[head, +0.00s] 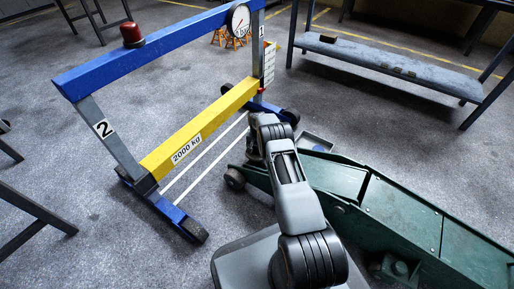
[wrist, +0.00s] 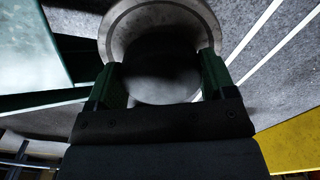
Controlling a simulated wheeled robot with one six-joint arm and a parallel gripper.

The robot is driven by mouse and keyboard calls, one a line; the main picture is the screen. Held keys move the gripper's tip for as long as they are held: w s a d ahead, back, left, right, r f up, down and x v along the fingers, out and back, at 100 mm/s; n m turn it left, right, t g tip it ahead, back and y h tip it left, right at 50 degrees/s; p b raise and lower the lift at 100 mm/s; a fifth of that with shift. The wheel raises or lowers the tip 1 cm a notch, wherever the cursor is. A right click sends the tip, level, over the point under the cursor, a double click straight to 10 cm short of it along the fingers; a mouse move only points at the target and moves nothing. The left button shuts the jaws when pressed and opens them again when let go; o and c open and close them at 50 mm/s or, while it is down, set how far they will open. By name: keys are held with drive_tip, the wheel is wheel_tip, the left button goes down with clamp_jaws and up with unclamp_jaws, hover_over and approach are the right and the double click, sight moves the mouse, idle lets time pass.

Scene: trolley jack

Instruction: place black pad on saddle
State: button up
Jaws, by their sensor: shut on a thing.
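The black pad (wrist: 160,68) is a dark round disc between the two fingers of my gripper (wrist: 160,62), which is shut on it in the wrist view. Beyond it shows the saddle (wrist: 160,10), a grey round metal dish with a wide rim. The pad overlaps the dish's dark inside, and the rim curves around its far side. I cannot tell whether pad and saddle touch. In the head view my gripper (head: 256,150) is at the front end of the green trolley jack (head: 400,205). My arm hides the pad and saddle there.
A blue and yellow frame marked 2000 kg (head: 188,148) stands left of the jack, its yellow beam (head: 210,125) close to my gripper. A red cap (head: 132,35) sits on its blue top bar. A grey bench (head: 390,65) stands behind.

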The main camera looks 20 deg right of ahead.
drive_tip(key=shift+f, duration=0.1)
drive_tip(key=o, duration=1)
drive_tip(key=s+a+r+n+p, duration=0.1)
drive_tip(key=a+r+p, duration=0.1)
drive_tip(key=r, duration=1)
drive_tip(key=s+a+r+p, duration=0.1)
drive_tip(key=r+p, duration=0.2)
drive_tip(key=r, duration=0.9)
drive_tip(key=s+a+r+n+t, duration=0.15)
drive_tip(key=s+a+r, duration=0.35)
drive_tip(key=s+r, duration=0.55)
drive_tip(key=s+a+r+n, duration=0.1)
drive_tip(key=s+r, duration=0.1)
drive_tip(key=s, duration=0.5)
drive_tip(key=s+a+r+n, duration=0.1)
drive_tip(key=s+a+r, duration=0.1)
drive_tip(key=s, duration=0.5)
drive_tip(key=s+a+r+n+t, duration=0.1)
drive_tip(key=s+a+r+n, duration=0.1)
drive_tip(key=s, duration=0.5)
drive_tip(key=shift+s, duration=0.35)
